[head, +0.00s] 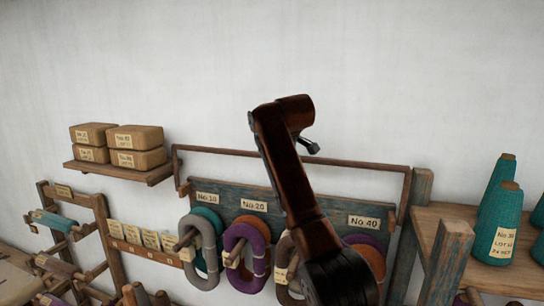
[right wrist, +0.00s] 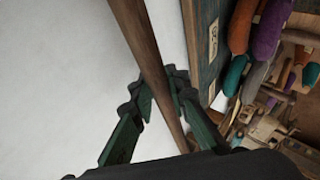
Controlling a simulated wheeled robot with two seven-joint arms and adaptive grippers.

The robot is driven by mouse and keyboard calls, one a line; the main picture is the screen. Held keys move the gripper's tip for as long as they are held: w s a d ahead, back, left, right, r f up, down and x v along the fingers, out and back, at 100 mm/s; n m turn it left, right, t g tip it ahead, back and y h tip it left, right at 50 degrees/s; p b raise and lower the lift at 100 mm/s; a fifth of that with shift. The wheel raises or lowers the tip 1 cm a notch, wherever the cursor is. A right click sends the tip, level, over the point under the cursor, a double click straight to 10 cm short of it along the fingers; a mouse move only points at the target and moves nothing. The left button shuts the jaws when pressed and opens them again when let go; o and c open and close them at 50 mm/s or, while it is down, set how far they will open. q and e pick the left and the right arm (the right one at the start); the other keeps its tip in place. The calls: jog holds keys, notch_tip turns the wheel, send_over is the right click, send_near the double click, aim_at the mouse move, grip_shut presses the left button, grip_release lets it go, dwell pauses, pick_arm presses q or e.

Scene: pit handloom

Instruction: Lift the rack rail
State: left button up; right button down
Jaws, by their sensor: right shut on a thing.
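The rack rail (head: 220,151) is a thin brown wooden bar running across above the yarn rack's backboard, with a side arm down at each end. In the right wrist view the rail (right wrist: 140,35) runs lengthwise between the green fingers of my right gripper (right wrist: 163,88), which is shut on it. In the head view my right arm reaches up in front of the rack, and only a small dark part of the right gripper (head: 310,147) shows by the rail. The arm hides part of the rail and backboard. My left gripper is not in view.
The blue-grey backboard (head: 285,208) carries number labels, with grey (head: 201,250), purple and other yarn rings hanging on pegs. Boxes sit on a wall shelf (head: 120,172) at the left. Teal cones (head: 497,225) stand on the right shelf. The wall above the rail is clear.

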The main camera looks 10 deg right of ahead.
jog(key=shift+w+r, duration=0.1)
jog(key=shift+r, duration=0.05)
dwell(0.3)
jog(key=c, duration=1.8)
grip_release()
jog(key=shift+c, duration=0.2)
jog(key=v, duration=1.1)
jog(key=shift+s+r, duration=0.3)
jog(key=shift+c, duration=0.5)
